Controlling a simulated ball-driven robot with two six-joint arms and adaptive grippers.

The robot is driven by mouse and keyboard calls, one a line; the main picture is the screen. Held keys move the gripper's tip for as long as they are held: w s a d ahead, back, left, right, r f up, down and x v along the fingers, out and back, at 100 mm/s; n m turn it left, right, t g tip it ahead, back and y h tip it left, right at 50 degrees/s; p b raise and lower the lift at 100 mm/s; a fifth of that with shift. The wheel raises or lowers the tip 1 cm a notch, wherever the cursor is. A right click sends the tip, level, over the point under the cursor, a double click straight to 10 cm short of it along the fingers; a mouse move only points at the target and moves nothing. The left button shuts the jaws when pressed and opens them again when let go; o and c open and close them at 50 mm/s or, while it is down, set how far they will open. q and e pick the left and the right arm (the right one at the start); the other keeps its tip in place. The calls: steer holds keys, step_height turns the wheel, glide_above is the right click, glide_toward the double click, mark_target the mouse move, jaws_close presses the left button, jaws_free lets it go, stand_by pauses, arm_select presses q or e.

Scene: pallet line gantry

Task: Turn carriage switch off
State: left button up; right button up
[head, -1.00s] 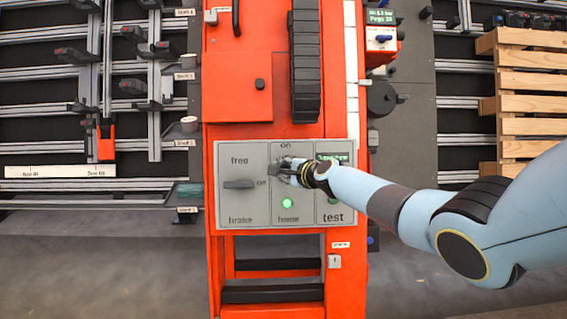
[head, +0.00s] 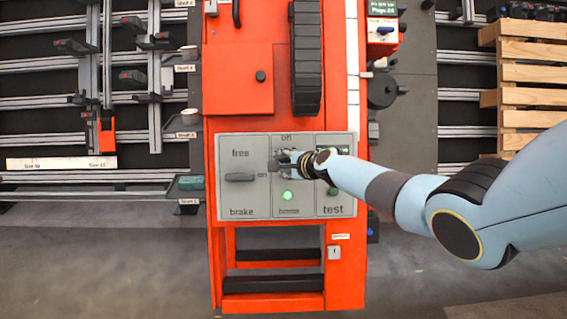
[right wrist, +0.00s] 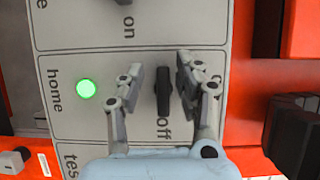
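The carriage switch (right wrist: 163,92) is a black bar handle in the middle section of the grey panel (head: 230,205). In the right wrist view the handle lies in line with the "off" label. A green lamp (right wrist: 87,89) beside "home" is lit; it also shows in the head view (head: 287,195). My right gripper (right wrist: 160,70) is open, one finger on each side of the handle, with a visible gap on both sides. In the head view my right gripper (head: 284,160) hides the handle. My left gripper is not in view.
A second black handle (head: 240,177) sits in the panel's free/brake section, close on the left. The panel's right "test" section is partly covered by my right arm. Orange slats of a wooden pallet (head: 530,75) stand at the right, rails at the left.

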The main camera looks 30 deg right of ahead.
steer(key=v, duration=1.2)
steer(key=shift+f, duration=0.1)
stand_by(0.5)
